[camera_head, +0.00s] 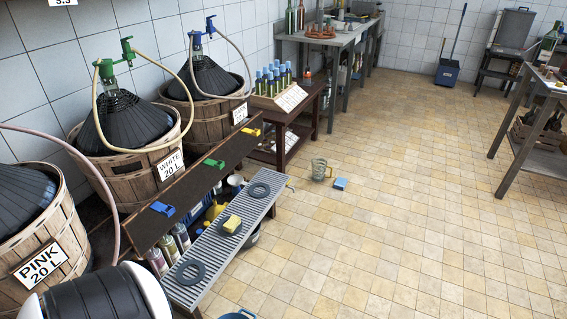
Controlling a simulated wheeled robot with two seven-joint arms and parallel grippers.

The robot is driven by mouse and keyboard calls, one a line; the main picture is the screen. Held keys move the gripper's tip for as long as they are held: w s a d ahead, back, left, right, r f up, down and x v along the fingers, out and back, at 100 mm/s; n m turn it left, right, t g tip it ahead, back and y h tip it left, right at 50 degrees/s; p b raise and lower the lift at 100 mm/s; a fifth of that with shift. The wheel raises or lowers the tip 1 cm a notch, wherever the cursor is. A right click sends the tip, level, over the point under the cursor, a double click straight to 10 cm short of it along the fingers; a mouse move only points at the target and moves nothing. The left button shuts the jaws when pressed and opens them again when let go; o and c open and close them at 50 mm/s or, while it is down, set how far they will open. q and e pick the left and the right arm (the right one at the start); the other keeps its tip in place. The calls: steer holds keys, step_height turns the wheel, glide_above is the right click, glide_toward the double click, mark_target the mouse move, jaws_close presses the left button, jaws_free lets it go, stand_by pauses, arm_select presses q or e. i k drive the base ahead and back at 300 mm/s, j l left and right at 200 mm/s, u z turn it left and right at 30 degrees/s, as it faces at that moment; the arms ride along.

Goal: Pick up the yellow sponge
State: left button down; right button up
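The yellow sponge (232,223) is a small block lying on a grey slatted bench (212,254), at about the middle of its length. It seems to rest on a dark round ring, mostly hidden under it. Two more dark rings lie on the bench, one at the near end (190,272) and one at the far end (259,190). Neither of my grippers is in view, and nothing touches the sponge.
Behind the bench, a dark board (190,189) carries blue, green and yellow taps, below demijohns in wooden baskets (148,168). The tiled floor (400,220) to the right is mostly clear.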

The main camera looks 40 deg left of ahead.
mark_target(233, 222)
steer(key=i+l, duration=0.15)
steer(key=i, duration=0.35)
steer(key=i+l+u, duration=0.1)
steer(key=i, duration=0.35)
steer(key=i+j+u, duration=0.1)
steer(key=i+u, duration=0.85)
steer(key=i+l+u, duration=0.25)
steer(key=i+u, duration=0.25)
steer(key=k, duration=0.1)
